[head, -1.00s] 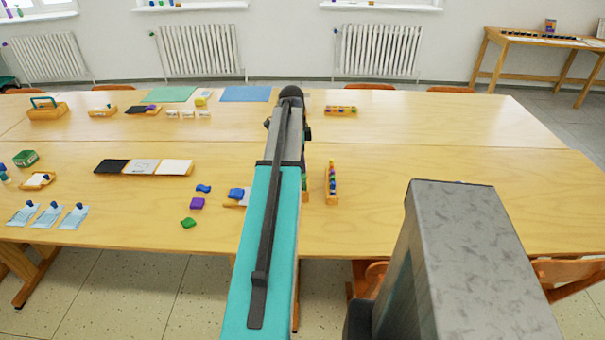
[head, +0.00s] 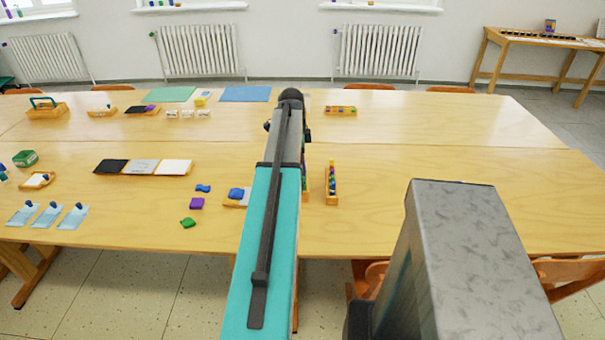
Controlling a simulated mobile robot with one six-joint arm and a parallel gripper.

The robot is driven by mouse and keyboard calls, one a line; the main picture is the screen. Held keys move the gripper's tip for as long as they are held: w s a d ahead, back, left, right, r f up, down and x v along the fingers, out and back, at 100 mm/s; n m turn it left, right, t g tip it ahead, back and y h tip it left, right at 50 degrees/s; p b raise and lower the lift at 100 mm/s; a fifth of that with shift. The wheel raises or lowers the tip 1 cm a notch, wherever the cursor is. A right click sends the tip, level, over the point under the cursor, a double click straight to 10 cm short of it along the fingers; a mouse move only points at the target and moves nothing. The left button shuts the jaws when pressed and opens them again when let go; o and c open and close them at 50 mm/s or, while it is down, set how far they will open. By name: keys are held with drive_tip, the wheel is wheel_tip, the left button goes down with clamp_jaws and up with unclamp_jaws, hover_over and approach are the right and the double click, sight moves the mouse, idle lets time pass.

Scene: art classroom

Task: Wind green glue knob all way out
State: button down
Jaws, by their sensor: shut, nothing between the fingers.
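My arm reaches forward over the table, and its own links hide my gripper, so the fingers do not show. I cannot make out a green glue knob for certain. A narrow wooden holder (head: 331,187) with several small coloured pieces stands just right of my arm. Part of another holder with coloured pieces shows at the arm's right edge, mostly hidden. A second wooden holder (head: 341,110) with coloured pieces lies farther back. A small green piece (head: 188,222) lies left of my arm near the table's front edge.
Blue (head: 203,188) and purple (head: 197,203) pieces lie left of my arm. Three pale blue cards (head: 48,217) and a green box (head: 25,158) are at far left. Black, grey and white squares (head: 142,167) lie mid-left. The table's right side (head: 440,150) is clear.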

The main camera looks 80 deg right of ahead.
drive_tip(key=shift+f, duration=0.25)
drive_tip(key=shift+r+p, duration=0.4)
drive_tip(key=shift+r, duration=0.15)
idle(0.4)
drive_tip(key=c, duration=0.8)
unclamp_jaws()
drive_tip(key=shift+o, duration=0.2)
